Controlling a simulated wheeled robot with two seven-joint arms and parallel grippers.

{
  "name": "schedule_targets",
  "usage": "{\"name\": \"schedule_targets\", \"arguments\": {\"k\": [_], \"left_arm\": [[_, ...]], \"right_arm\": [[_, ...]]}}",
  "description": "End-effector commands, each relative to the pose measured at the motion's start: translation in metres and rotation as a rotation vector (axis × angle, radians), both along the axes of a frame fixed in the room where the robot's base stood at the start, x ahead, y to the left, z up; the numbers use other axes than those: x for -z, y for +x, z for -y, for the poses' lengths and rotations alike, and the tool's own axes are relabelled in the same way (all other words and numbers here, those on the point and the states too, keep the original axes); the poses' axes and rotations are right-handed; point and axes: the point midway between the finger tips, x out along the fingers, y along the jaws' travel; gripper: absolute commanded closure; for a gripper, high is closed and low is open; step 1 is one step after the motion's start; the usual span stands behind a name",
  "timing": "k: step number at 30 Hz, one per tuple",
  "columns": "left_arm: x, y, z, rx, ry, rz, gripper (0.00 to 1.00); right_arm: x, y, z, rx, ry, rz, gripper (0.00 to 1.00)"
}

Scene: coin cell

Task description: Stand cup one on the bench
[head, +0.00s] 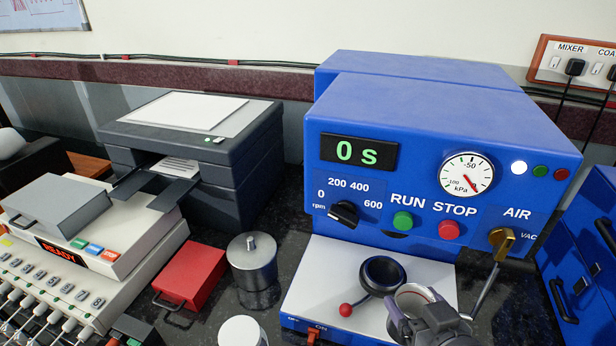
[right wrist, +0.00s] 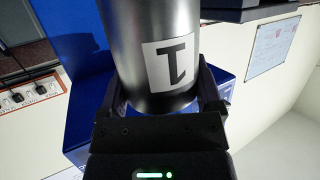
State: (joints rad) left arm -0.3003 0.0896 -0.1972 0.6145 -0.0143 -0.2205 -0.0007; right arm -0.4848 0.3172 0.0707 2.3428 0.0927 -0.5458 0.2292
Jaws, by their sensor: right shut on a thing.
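Cup one is a dark metal cylinder with a white label marked 1, seen in the right wrist view (right wrist: 150,35). My right gripper (right wrist: 160,105) is shut around it, one finger on each side. In the head view the cup (head: 412,297) shows at the bottom, with my right gripper (head: 432,322) on it. It is in front of the blue mixer's white base and to the right of the black ring holder (head: 382,275). Whether it touches anything below cannot be told. The dark bench (head: 262,318) shows between the machines. My left gripper is out of view.
The blue mixer (head: 440,130) fills the centre right, with a red-knobbed lever on its base. A lidded steel pot (head: 252,262), a white-topped cylinder (head: 242,332) and a red box (head: 188,273) stand to its left. A blue drawer unit (head: 585,260) stands at right. Free bench room is narrow.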

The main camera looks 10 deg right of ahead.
Motion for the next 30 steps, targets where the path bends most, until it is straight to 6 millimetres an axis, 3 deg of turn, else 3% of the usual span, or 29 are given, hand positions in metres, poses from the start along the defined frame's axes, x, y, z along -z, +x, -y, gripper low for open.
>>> {"name": "schedule_targets", "arguments": {"k": [2, 6, 10, 15, 21, 30], "left_arm": [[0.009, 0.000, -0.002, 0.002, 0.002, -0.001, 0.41], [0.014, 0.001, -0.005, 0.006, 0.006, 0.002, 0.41], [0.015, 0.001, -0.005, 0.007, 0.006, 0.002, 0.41], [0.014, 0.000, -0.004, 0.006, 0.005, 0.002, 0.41], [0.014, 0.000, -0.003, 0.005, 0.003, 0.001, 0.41], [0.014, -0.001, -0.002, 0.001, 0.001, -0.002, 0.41]], "right_arm": [[-0.019, 0.011, -0.017, -0.120, -0.006, 0.010, 0.89], [-0.048, 0.010, -0.047, -0.336, -0.009, 0.007, 0.89], [-0.056, 0.006, -0.061, -0.461, -0.005, 0.000, 0.89], [-0.050, 0.005, -0.067, -0.675, -0.006, -0.004, 0.88], [-0.057, 0.005, -0.062, -0.871, -0.009, -0.002, 0.88], [-0.060, 0.004, -0.062, -0.897, 0.002, 0.002, 0.88]]}}
